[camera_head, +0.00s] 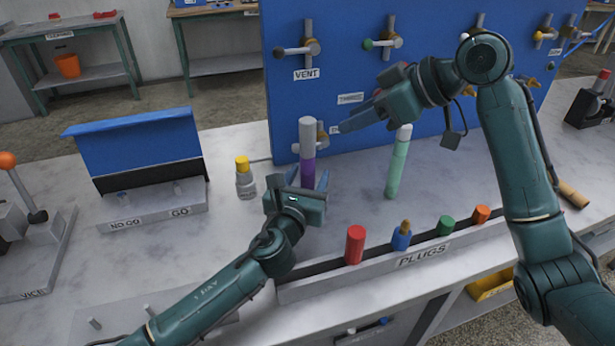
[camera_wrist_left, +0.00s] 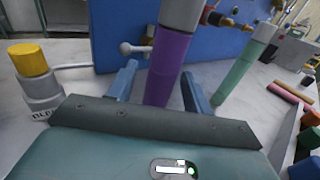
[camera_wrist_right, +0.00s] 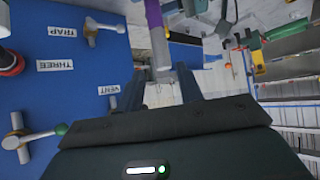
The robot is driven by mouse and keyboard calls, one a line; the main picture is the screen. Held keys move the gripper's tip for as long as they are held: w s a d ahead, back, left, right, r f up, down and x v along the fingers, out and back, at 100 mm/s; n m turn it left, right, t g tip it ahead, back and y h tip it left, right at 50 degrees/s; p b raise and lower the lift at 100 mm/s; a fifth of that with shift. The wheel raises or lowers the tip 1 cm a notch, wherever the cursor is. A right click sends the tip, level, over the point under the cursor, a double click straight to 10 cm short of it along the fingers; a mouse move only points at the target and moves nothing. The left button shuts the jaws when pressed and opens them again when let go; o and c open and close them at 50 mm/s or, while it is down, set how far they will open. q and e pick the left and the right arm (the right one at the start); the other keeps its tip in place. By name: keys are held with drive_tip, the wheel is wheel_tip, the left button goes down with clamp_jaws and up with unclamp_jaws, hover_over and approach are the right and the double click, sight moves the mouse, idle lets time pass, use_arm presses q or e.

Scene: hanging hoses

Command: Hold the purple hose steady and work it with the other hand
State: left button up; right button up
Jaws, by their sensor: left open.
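The purple hose (camera_head: 308,172) stands upright near the blue panel, with a grey upper section (camera_head: 306,134). My left gripper (camera_head: 298,182) is open, low at the purple part. In the left wrist view the purple hose (camera_wrist_left: 167,66) stands between its two spread fingers, with a gap on each side. My right gripper (camera_head: 338,122) comes from the right at the height of the grey section. In the right wrist view its fingers are apart, and the grey section (camera_wrist_right: 160,45) shows just ahead of and between the tips, with nothing gripped.
A green hose (camera_head: 397,165) with a white top stands to the right, under my right forearm. The blue panel (camera_head: 430,90) with valves is close behind. A yellow-capped bottle (camera_head: 245,180) is to the left. The plugs rack (camera_head: 410,262) with several coloured plugs lies in front.

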use_arm(q)
drive_tip(key=c, duration=1)
use_arm(e)
drive_tip(key=shift+o, duration=0.2)
use_arm(q)
drive_tip(key=shift+c, duration=0.2)
use_arm(e)
drive_tip(key=o, duration=0.3)
drive_tip(key=shift+w+a+f, duration=0.15)
drive_tip(key=shift+w+a, duration=0.1)
drive_tip(key=n+g+h, duration=0.5)
drive_tip(key=n+h, duration=0.4)
drive_tip(key=n, duration=1.3)
approach(308, 136)
drive_tip(key=shift+w+a, duration=0.1)
drive_tip(key=shift+w, duration=0.7)
drive_tip(key=shift+s+r+n, duration=0.15)
drive_tip(key=shift+r+n, duration=0.25)
drive_tip(key=shift+n, duration=0.2)
wheel_tip(308, 136, down, 12)
drive_tip(key=shift+r, duration=0.1)
